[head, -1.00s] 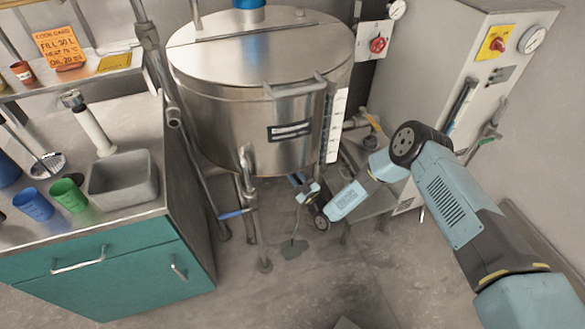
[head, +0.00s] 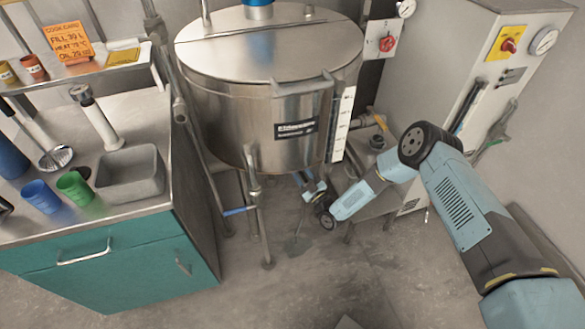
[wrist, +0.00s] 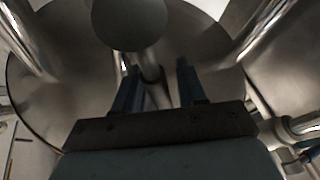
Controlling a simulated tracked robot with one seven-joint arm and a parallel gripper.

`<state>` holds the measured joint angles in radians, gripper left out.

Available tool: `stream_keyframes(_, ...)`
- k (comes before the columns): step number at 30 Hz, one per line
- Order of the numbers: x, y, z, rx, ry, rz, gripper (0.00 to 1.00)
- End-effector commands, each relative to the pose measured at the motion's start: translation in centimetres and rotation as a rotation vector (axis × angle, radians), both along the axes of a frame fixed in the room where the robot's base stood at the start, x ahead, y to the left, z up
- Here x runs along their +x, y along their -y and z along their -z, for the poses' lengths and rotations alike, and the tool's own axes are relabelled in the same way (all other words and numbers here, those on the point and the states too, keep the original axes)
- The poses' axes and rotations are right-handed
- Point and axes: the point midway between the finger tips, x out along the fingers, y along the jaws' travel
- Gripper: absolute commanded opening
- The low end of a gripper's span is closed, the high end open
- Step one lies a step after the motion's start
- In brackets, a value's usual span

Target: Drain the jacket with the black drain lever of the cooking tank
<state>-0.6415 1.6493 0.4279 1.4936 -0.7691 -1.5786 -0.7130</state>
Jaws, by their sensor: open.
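The steel cooking tank (head: 225,115) stands on legs at the centre of the head view. My gripper (head: 303,180) is low under the tank's front right side, small and partly hidden by my own wrist. In the wrist view my gripper (wrist: 156,78) is open, its two dark blue fingers pointing up under the tank's round underside (wrist: 70,60). A shiny pipe or rod (wrist: 150,72) shows between the fingers; contact cannot be told. A dark rounded knob-like thing (wrist: 130,22) is just beyond the fingertips, possibly the black drain lever's end. The lever is not clearly seen in the head view.
A blue-handled lever (head: 238,211) is on piping left of my gripper. Tank legs (head: 262,225) stand close by. A counter (head: 150,195) with cups and a grey tub is at left; a control cabinet (head: 470,80) is at right. The floor in front is clear.

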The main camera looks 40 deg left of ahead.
Motion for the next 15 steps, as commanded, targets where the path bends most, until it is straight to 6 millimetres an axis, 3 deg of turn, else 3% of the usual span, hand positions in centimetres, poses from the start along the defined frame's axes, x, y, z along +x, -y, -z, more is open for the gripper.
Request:
stream_keyframes(5,-0.3,1.7,0.6,-0.003,-0.001,0.001,0.43)
stream_keyframes(15,-1.7,7.8,2.6,-0.003,-0.002,0.002,0.43)
